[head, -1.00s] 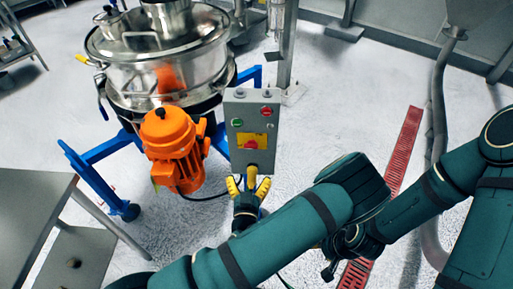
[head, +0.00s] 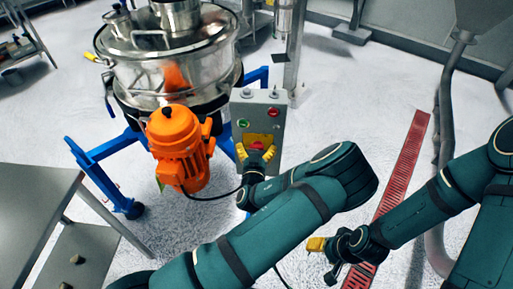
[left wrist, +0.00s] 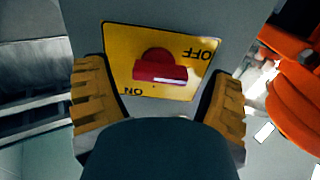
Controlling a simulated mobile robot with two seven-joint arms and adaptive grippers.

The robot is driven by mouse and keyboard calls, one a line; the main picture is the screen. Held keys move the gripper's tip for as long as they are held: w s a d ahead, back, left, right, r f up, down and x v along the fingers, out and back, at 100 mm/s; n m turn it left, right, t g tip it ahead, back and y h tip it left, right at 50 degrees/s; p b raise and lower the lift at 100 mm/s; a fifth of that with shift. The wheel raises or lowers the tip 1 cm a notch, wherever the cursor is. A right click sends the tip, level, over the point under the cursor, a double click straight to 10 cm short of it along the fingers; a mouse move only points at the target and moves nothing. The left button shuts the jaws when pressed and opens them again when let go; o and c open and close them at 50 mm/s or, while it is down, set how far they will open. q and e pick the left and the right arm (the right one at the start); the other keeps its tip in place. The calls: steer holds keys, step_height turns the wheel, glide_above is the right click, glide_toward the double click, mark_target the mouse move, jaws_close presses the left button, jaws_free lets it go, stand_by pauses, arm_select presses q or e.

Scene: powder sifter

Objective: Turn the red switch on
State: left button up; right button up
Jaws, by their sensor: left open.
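The red switch (head: 257,145) sits on a yellow plate on the front of a grey control box (head: 270,116). In the left wrist view the red switch (left wrist: 160,70) shows upside down, its bar lying nearly level across the plate. The plate's OFF label is at upper right and ON at lower left. My left gripper (head: 255,154) is open, its yellow fingers on either side of the switch; I cannot tell whether they touch it. My right gripper (head: 317,244) is low, away from the box, mostly hidden by its own arm.
A green button (head: 243,124) and a red button (head: 273,113) sit above the switch. An orange motor (head: 178,148) and the steel sifter (head: 165,75) on a blue frame stand close to the left. A grey table (head: 35,215) is at lower left.

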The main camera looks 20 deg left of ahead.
arm_select(q)
steer(key=c, duration=1.2)
steer(key=shift+m, duration=0.4)
steer(key=m+b, duration=0.1)
steer(key=m, duration=0.3)
steer(key=shift+d+b, duration=0.15)
steer(key=shift+b, duration=0.2)
steer(key=m+b, duration=0.1)
steer(key=m, duration=0.3)
steer(key=shift+d, duration=0.15)
steer(key=m+b, duration=0.1)
steer(key=m, duration=0.4)
steer(key=shift+f, duration=0.1)
steer(key=shift+d+m+b, duration=0.1)
steer(key=shift+m+b, duration=0.4)
steer(key=shift+m, duration=1.5)
